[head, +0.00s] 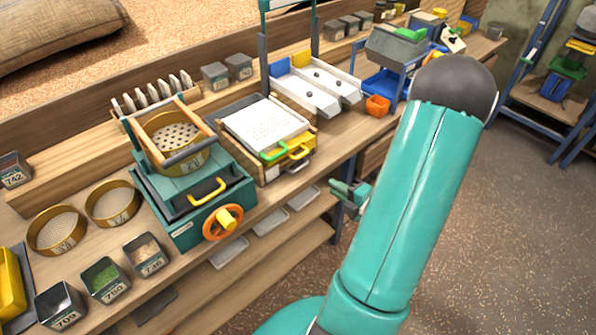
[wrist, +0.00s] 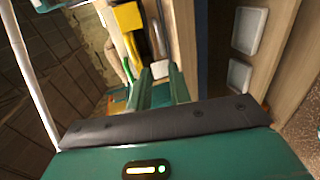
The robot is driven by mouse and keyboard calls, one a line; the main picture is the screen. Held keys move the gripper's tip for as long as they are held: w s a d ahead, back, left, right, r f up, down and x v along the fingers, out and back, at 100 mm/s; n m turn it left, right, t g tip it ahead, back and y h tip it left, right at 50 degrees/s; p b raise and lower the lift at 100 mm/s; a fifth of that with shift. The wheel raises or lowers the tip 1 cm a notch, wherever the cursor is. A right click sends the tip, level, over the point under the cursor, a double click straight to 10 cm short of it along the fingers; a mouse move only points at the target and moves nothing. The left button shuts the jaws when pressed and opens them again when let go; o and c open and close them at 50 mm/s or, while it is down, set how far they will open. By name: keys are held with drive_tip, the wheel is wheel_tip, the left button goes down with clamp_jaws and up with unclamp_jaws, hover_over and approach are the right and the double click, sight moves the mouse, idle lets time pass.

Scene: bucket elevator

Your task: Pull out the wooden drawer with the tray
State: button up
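A wooden-sided unit (head: 272,168) on the bench carries a white perforated tray (head: 262,125). A green handle and a yellow handle (head: 299,153) show on its front. A brown wooden front (head: 374,156) also shows under the bench edge, partly behind my arm; I cannot tell whether it is the drawer. My gripper (head: 345,190) hangs off the bench's front edge, to the right of and below the unit, apart from it.
A green sieve machine (head: 190,195) with an orange handwheel stands left of the unit. Pale shallow trays (head: 270,222) sit on the shelf below the bench; two show in the wrist view (wrist: 249,30). Open floor (head: 510,230) lies to the right.

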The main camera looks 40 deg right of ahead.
sight(301, 168)
drive_tip(key=x, duration=1.4)
drive_tip(key=shift+d, duration=0.1)
drive_tip(key=shift+c, duration=0.2)
clamp_jaws()
